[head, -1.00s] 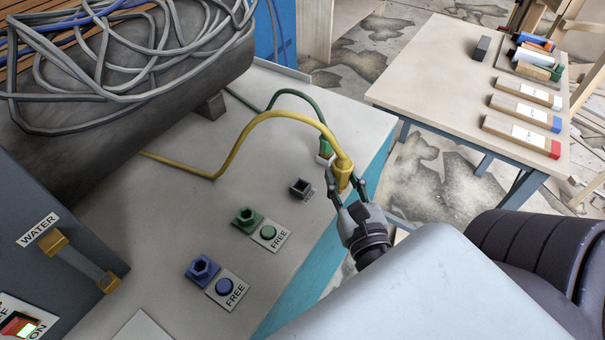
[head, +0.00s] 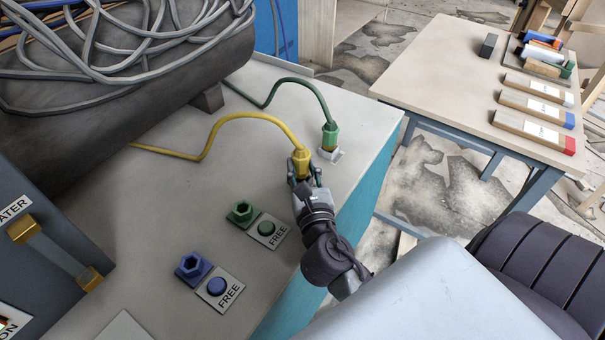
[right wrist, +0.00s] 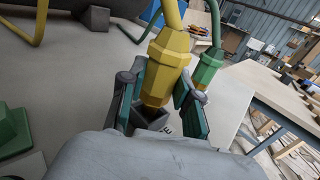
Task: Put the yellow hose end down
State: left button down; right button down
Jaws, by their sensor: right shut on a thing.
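The yellow hose end (head: 301,162) stands about upright on the bench top, with its yellow hose (head: 237,117) arching away to the left. My right gripper (head: 304,179) is shut on its lower part. In the right wrist view the fingers flank the yellow hose end (right wrist: 167,62), and its tip is at the mouth of a grey square holder (right wrist: 152,114). I cannot tell how deep it sits. The gripper hides that holder in the head view. My left gripper is not in view.
The green hose end (head: 330,137) stands upright in a pale holder close to the right. A green hex fitting (head: 242,213) and a blue hex fitting (head: 194,267) with FREE labels are nearer on the bench (head: 150,255). A side table (head: 455,70) stands at the right.

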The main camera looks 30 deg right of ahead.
jog(key=shift+f, duration=0.65)
jog(key=c, duration=0.8)
grip_release()
jog(key=shift+f, duration=0.15)
jog(key=shift+r, duration=0.2)
jog(key=b+v, duration=0.1)
jog(key=v, duration=0.4)
jog(key=b+v, duration=0.2)
jog(key=v, duration=0.3)
jog(key=shift+s+a+f, duration=0.1)
jog(key=shift+s+f, duration=0.15)
jog(key=shift+s, duration=0.05)
jog(key=shift+s+a+r+b, duration=0.25)
jog(key=shift+s+b, duration=0.15)
jog(key=shift+s, duration=0.25)
jog(key=shift+f, duration=0.1)
